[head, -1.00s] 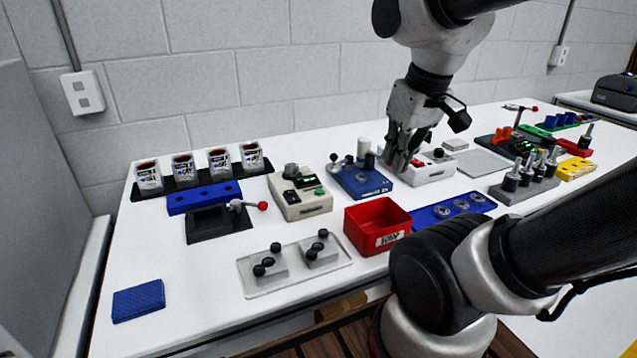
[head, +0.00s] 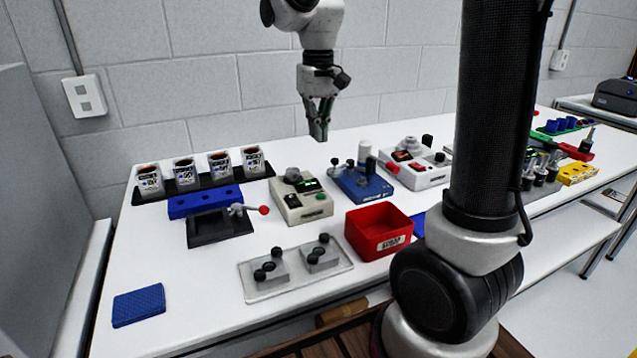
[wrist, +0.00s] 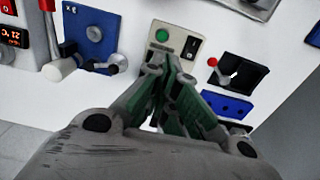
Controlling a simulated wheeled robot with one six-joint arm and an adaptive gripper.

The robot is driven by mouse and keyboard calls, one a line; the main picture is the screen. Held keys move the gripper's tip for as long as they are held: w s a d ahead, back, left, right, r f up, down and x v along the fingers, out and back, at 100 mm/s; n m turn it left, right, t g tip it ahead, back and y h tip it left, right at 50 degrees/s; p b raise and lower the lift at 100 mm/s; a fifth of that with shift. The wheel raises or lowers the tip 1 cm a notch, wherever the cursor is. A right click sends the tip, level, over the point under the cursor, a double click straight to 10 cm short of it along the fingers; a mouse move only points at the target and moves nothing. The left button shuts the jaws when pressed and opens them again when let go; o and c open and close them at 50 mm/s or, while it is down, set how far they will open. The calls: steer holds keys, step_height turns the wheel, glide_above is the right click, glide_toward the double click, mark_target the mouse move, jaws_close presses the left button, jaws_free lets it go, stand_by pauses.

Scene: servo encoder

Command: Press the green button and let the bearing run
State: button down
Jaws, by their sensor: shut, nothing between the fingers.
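The green button (head: 320,196) is on the front right of a beige box (head: 305,209) with a lit green display. The button also shows in the wrist view (wrist: 162,35), just beyond my fingers. My gripper (head: 319,137) is shut and empty, pointing down, raised above the table near the beige box and apart from it. Another round grey part (head: 410,143) sits on a white box (head: 432,176) with a red display. I cannot tell for certain which part is the bearing.
A blue fixture (head: 365,184) with a white post stands right of the beige box. A red bin (head: 378,246) and a clear tray (head: 338,268) stand in front. A blue block (head: 203,202) and several cups (head: 186,176) are at left.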

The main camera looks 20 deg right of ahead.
mark_target(319, 195)
step_height(319, 195, down, 14)
stand_by(0.6)
steer(key=shift+s+f, duration=0.15)
steer(key=shift+f, duration=0.4)
steer(key=shift+s+f, duration=0.35)
steer(key=shift+w+r, duration=0.3)
steer(key=shift+r, duration=0.3)
step_height(319, 195, up, 8)
